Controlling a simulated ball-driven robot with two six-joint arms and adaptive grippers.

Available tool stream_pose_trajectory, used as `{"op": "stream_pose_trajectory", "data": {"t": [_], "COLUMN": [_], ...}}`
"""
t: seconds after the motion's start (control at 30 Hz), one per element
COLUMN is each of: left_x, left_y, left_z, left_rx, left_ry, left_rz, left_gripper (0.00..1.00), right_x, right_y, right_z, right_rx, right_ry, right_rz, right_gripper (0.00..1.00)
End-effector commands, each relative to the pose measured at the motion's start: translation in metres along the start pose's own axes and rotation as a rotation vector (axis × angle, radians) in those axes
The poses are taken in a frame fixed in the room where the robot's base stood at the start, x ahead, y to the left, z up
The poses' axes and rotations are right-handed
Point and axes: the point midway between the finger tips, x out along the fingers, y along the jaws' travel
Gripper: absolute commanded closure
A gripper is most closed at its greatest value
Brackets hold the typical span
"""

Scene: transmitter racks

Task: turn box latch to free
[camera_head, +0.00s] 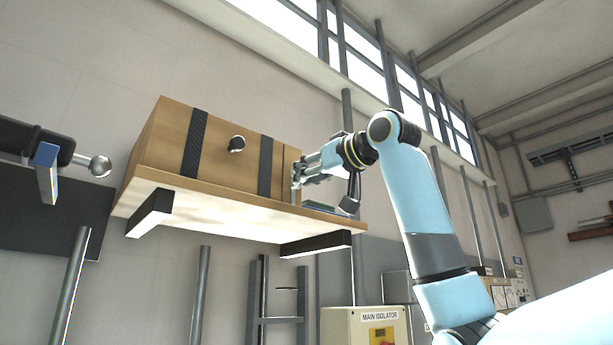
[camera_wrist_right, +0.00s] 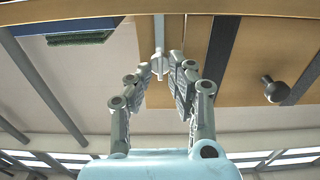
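A wooden box (camera_head: 222,150) with two dark straps and a round dark knob (camera_head: 237,144) sits on a wall shelf. A small grey metal latch (camera_wrist_right: 158,62) stands out at the box's edge in the wrist view; in the head view I cannot clearly make it out from the fingers. My right gripper (camera_head: 303,172) is at the box's right end. In the wrist view my right gripper (camera_wrist_right: 160,72) has its fingers apart, one on each side of the latch, with narrow gaps showing. My left gripper is out of view.
The wooden shelf (camera_head: 240,222) rests on black brackets. A dark bar with a steel ball (camera_head: 100,166) and a blue piece are at left. A main isolator box (camera_head: 368,327) is below.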

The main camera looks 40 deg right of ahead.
Motion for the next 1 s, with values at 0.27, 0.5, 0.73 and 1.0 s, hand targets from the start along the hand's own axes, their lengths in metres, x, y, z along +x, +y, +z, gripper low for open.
{"op": "stream_pose_trajectory", "data": {"t": [0.27, 0.5, 0.73, 1.0], "left_x": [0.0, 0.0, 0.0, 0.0], "left_y": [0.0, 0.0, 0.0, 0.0], "left_z": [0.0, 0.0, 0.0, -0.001], "left_rx": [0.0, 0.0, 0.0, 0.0], "left_ry": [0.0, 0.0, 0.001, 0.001], "left_rz": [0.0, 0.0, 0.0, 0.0], "left_gripper": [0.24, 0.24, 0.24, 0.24], "right_x": [0.0, -0.021, -0.075, -0.112], "right_y": [0.0, 0.002, 0.003, 0.002], "right_z": [0.0, -0.001, -0.001, 0.0], "right_rx": [0.001, -0.002, -0.005, -0.002], "right_ry": [0.0, 0.002, 0.002, -0.001], "right_rz": [0.0, 0.004, 0.007, 0.003], "right_gripper": [0.71, 0.71, 0.71, 0.71]}}
